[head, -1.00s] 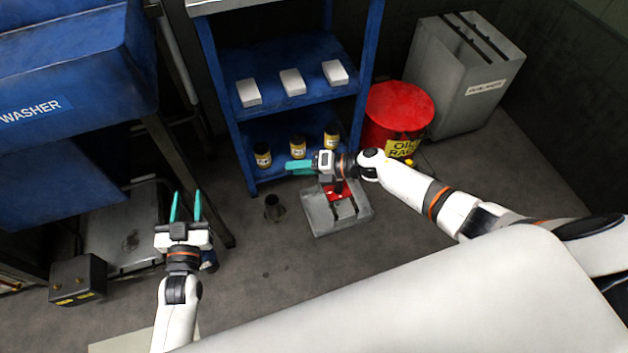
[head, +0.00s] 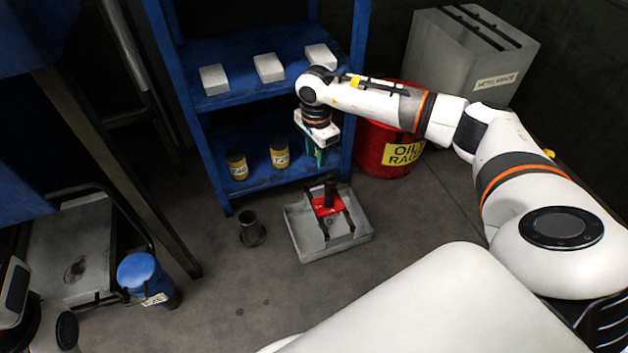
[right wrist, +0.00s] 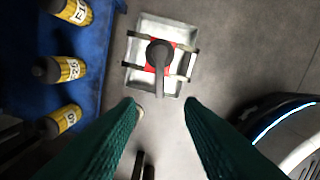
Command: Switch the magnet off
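The magnet is not labelled in view. A grey metal tray (head: 300,238) on the floor holds a red block (head: 328,204) with a dark upright handle (head: 330,192). In the right wrist view the tray (right wrist: 148,28) shows from above, with the dark round-topped handle (right wrist: 160,55) over the red part. My right gripper (head: 318,160) points down above and behind the tray, apart from the handle. Its teal fingers (right wrist: 160,108) stand apart with nothing between them in the right wrist view. My left arm shows only in part at the lower left; its gripper is out of view.
A blue shelf (head: 255,187) with yellow bottles and white boxes stands behind the tray. A red oily-rags bin (head: 372,150) and a grey metal bin (head: 455,75) stand at the right. A dark cup (head: 251,232) and a blue canister (head: 145,275) stand on the floor.

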